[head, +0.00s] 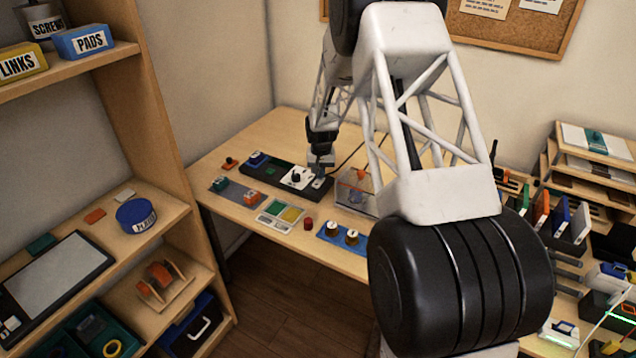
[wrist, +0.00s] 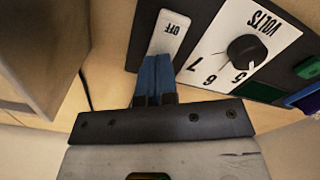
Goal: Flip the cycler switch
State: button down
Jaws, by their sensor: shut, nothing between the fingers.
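The cycler (head: 268,172) is a long black panel on the table. Its white plate marked OFF (wrist: 170,33) is at the panel's end in the wrist view. My gripper (wrist: 157,72) is shut with its blue fingers together, and the tips lie over the lower part of the OFF plate. In the head view my gripper (head: 320,168) is low over the right end of the cycler. The switch lever itself is hidden by the fingers, so I cannot tell its position or whether the fingers touch it.
A white VOLTS dial plate (wrist: 218,58) with a black knob (wrist: 243,48) is close beside the fingers. A clear box (head: 354,190) with something orange stands right of the cycler. A blue strip with two knobs (head: 341,236) and a red button (head: 308,223) are in front.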

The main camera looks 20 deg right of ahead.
jog(key=shift+f, duration=0.4)
dwell(0.3)
jog(key=shift+r, duration=3.5)
